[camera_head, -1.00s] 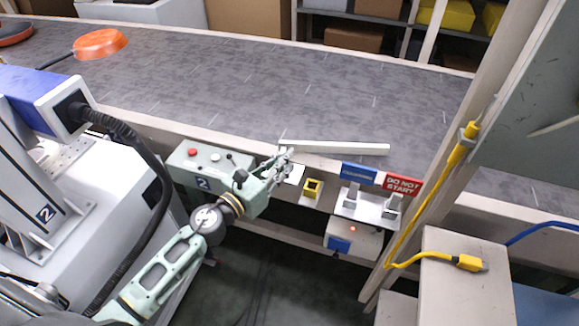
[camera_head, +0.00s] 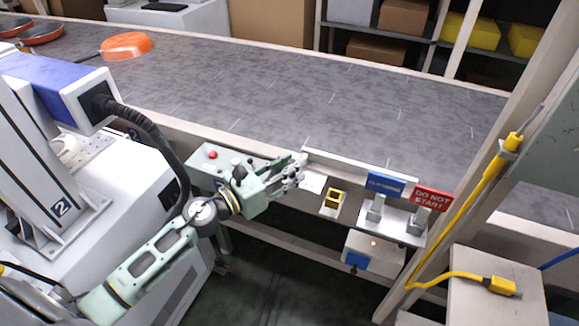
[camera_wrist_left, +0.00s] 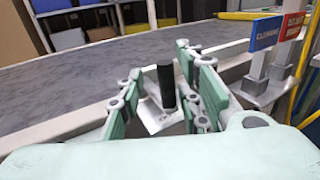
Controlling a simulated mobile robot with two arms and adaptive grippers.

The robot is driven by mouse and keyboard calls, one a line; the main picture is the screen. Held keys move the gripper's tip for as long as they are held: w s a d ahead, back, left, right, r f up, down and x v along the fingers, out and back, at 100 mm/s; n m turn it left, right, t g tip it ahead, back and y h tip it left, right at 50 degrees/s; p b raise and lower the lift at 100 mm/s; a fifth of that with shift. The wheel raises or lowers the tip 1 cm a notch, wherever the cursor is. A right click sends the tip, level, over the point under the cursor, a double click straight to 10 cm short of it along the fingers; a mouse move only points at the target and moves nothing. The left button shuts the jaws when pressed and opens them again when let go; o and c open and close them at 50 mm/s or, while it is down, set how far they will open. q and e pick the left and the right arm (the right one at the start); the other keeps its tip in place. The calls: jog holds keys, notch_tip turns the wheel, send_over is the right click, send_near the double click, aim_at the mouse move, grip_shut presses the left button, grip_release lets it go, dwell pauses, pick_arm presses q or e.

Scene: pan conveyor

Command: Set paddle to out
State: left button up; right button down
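The paddle appears to be a long pale bar (camera_head: 350,164) lying along the near rail of the conveyor (camera_head: 270,95). My left gripper (camera_head: 297,170) is beside the bar's left end, above a small white plate (camera_head: 313,182). In the left wrist view, an upright black handle (camera_wrist_left: 166,88) stands between the fingers of my left gripper (camera_wrist_left: 158,82), which are apart. The handle is nearer the right finger; contact cannot be made out. My right gripper is not in view.
A control box with a red button (camera_head: 212,155) is behind my left wrist. An orange pan (camera_head: 127,45) is on the conveyor's far left.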

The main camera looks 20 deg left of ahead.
pick_arm(q)
jog(key=shift+d, duration=0.2)
jog(key=v, duration=1.2)
jog(key=shift+a, duration=0.2)
